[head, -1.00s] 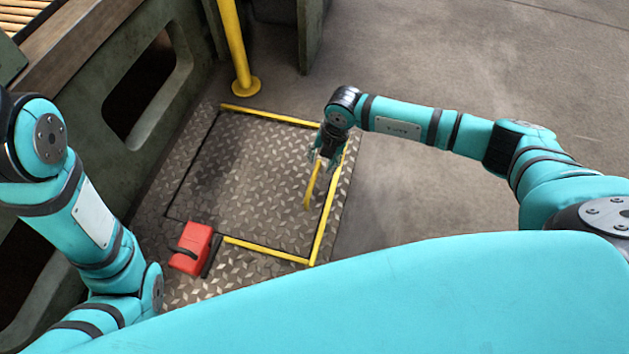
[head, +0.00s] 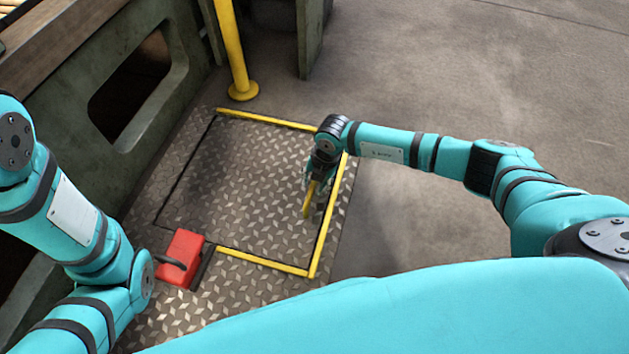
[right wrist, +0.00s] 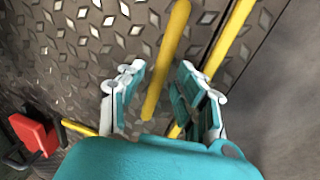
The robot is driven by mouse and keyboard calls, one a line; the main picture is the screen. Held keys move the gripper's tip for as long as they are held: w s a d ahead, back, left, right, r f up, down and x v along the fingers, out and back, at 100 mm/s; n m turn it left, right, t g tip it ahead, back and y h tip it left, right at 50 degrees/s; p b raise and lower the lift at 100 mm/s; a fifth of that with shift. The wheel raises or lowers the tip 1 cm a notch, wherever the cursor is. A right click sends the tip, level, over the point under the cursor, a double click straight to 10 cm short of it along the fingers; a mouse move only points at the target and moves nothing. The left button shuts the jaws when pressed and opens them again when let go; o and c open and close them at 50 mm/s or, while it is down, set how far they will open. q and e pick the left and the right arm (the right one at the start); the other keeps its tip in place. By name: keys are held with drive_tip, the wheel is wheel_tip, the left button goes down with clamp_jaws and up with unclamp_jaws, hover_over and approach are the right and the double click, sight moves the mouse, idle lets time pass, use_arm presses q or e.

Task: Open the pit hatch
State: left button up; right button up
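The pit hatch (head: 240,180) is a diamond-plate panel lying flat in the floor, with yellow edge strips on several sides. A yellow bar handle (head: 308,200) is near its right edge; it also shows in the right wrist view (right wrist: 168,60). My right gripper (head: 314,176) is at the handle's far end, pointing down. In the right wrist view its fingers (right wrist: 160,76) are open, one on each side of the handle, with gaps visible. My left gripper is not in view; only the left arm shows.
A red block (head: 183,254) with a black handle sits at the hatch's front left corner. A yellow post (head: 231,50) stands behind the hatch. A dark green wall (head: 140,100) with an opening runs along the left. Bare floor (head: 440,90) is clear at the right.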

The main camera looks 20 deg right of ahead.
clamp_jaws()
drive_tip(key=shift+r, duration=0.1)
